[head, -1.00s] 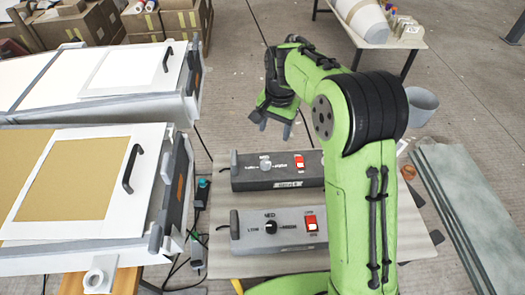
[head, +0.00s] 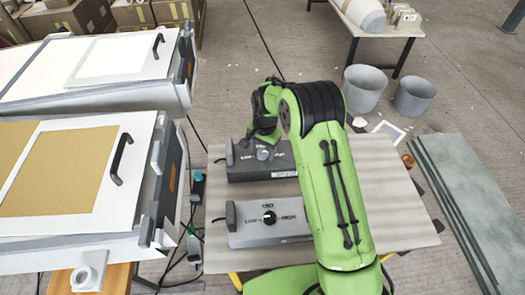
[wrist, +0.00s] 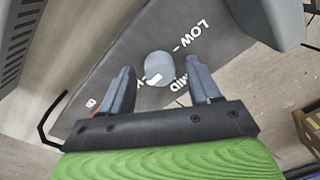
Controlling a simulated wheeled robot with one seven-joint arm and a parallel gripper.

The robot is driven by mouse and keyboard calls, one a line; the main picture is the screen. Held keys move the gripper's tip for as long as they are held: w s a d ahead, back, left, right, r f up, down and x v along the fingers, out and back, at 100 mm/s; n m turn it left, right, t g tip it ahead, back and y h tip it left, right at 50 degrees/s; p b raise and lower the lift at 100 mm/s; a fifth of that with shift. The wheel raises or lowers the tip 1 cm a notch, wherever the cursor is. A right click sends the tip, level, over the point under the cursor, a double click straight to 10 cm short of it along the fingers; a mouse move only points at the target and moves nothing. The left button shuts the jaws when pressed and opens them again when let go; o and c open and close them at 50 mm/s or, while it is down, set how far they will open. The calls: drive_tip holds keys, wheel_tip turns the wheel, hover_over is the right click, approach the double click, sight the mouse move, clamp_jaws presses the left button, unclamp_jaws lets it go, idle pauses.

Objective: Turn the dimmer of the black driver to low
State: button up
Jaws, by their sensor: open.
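The black driver (head: 255,173) lies on the board behind a similar lighter grey driver (head: 255,238). Its round grey dimmer (head: 263,154) shows in the head view just below my gripper (head: 265,137). In the wrist view the dimmer (wrist: 158,67) sits on the dark face (wrist: 125,45), with LOW to its upper right and MID to its right. Its white mark is on its lower side, away from LOW. My gripper (wrist: 160,75) is open, one finger either side of the dimmer in the picture. I cannot tell whether the fingers touch it.
The grey driver has a black dimmer (head: 269,217). Two grey buckets (head: 364,88) stand at the back right.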

drive_tip(key=shift+f, duration=0.1)
drive_tip(key=c, duration=1)
drive_tip(key=shift+c, duration=0.2)
